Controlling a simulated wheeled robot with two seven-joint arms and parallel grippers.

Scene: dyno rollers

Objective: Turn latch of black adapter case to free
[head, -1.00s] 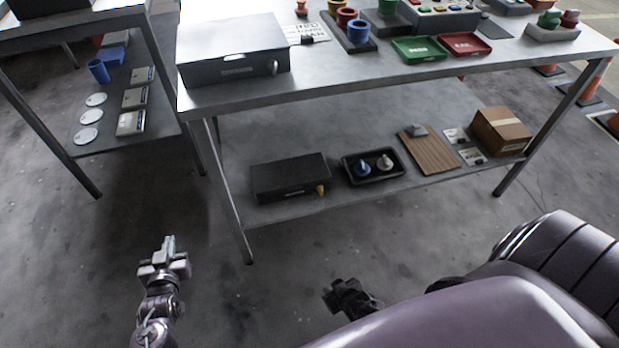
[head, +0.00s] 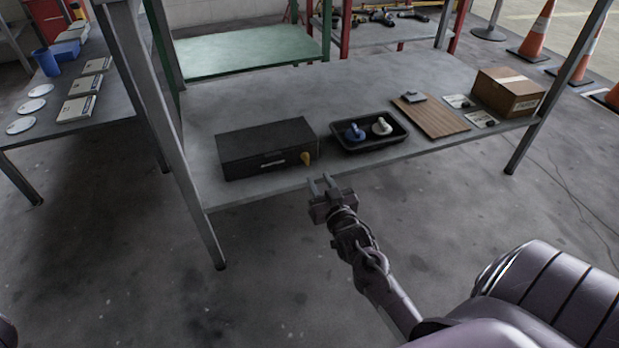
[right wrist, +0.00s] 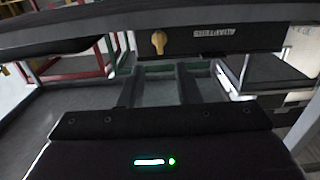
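The black adapter case (head: 250,147) lies closed on the lower shelf (head: 400,75), toward its left front. Its yellow latch (head: 305,158) is on the right part of the front face, beside a pale label. In the right wrist view the case (right wrist: 270,42) shows upside down along the top, with the "ADAPTERS" label and the latch (right wrist: 159,41). My right gripper (head: 320,181) is open and empty just in front of the shelf edge, below the latch and apart from it. Its two spread fingers (right wrist: 160,88) point toward the case. My left gripper is out of view.
A black tray (head: 372,147) with a blue and a white part stands right of the case. A brown board (head: 432,117), cards and a cardboard box (head: 507,92) are farther right. A table leg (head: 185,150) rises left of the case.

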